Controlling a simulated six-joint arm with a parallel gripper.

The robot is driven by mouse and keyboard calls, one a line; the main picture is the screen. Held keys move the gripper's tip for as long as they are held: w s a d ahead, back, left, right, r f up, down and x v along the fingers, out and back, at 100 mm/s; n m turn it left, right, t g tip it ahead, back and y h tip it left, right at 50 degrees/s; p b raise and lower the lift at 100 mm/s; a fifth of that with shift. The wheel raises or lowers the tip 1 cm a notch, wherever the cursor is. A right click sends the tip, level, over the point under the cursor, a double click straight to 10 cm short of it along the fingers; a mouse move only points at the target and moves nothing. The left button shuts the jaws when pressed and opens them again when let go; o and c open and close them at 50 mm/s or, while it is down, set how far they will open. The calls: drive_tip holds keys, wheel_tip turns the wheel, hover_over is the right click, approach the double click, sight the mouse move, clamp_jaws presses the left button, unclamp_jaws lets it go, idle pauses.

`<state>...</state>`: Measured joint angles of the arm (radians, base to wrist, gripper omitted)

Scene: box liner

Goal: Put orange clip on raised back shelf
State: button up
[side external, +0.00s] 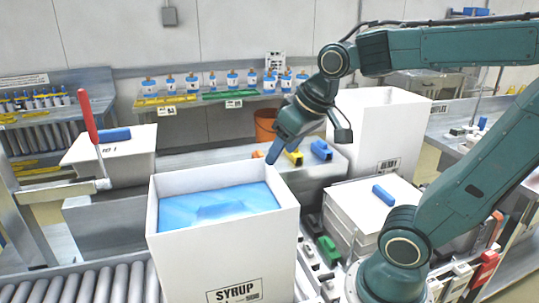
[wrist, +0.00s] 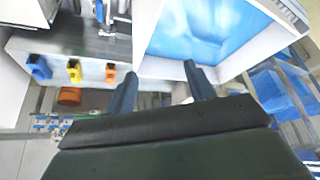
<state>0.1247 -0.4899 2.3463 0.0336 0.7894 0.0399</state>
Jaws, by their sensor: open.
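The orange clip (side external: 257,154) sits on the grey raised ledge (side external: 225,160) behind the open box, partly hidden by my gripper in the side view. It also shows in the wrist view (wrist: 110,73), in a row with a yellow clip (wrist: 74,70) and a blue clip (wrist: 39,66). My gripper (side external: 274,152) is open, its two dark blue fingers apart (wrist: 158,76) with nothing between them. It hangs above the back right rim of the white SYRUP box (side external: 222,262), beside the orange clip in the picture. Their distance in depth is unclear.
A blue liner (side external: 220,205) lies inside the SYRUP box. A tall white box (side external: 378,115) stands at the right behind it. A lidded white box (side external: 370,215) with a blue item stands near my base. A red-handled tool (side external: 90,125) stands at the left. Rollers run in front.

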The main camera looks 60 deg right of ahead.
drive_tip(key=s+a+f+n+y, duration=0.1)
drive_tip(key=s+a+n, duration=0.1)
drive_tip(key=s+a, duration=0.2)
drive_tip(key=s, duration=0.3)
drive_tip(key=shift+s+f, duration=0.3)
drive_tip(key=shift+f, duration=0.05)
